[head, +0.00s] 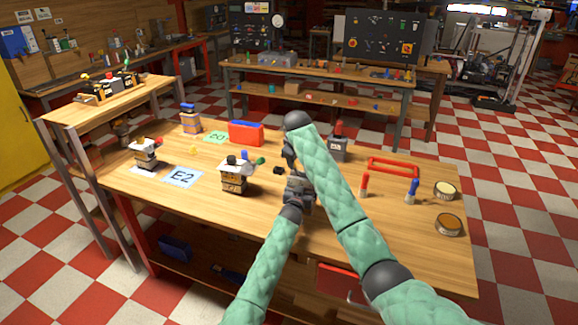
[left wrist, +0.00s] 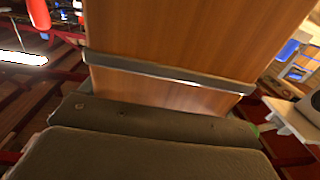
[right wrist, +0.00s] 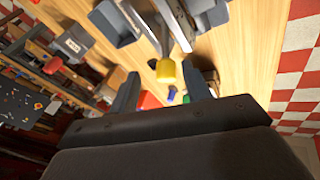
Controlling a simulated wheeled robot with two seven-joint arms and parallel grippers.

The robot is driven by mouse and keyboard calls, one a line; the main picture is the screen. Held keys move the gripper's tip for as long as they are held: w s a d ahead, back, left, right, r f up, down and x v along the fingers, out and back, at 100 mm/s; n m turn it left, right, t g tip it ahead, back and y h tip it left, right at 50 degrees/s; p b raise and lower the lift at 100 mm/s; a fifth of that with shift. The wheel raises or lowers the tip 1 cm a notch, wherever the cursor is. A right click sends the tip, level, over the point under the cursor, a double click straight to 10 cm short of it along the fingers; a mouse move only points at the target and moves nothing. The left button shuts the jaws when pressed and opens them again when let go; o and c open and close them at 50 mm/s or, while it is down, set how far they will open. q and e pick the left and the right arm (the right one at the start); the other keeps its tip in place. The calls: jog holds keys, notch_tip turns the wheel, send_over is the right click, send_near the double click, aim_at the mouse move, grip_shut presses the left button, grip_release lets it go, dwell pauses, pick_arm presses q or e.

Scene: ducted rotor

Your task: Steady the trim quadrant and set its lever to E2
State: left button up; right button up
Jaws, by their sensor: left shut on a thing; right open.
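A yellow-capped lever (right wrist: 166,71) on a grey metal arm shows between the open fingers of my right gripper (right wrist: 161,80) in the right wrist view; I cannot tell whether they touch it. In the head view my right gripper (head: 280,170) is low over the middle of the bench. My left gripper (head: 298,190) is beside it, its jaws hidden by my arms. In the left wrist view a wooden body with a grey metal band (left wrist: 170,70), apparently the trim quadrant, fills the space before my left gripper, which is shut on it. The E2 card (head: 182,177) lies at the left.
A red-and-blue box (head: 246,133) stands behind. A red handle frame (head: 394,165) and two round tins (head: 446,190) are right.

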aim_at(296, 171)
notch_tip(296, 171, up, 5)
jog(key=n+g+y, duration=0.1)
jog(key=g+y, duration=0.1)
jog(key=y, duration=0.1)
jog(key=x, duration=1.1)
jog(key=shift+d+f, duration=0.15)
jog(key=shift+f, duration=0.05)
grip_shut()
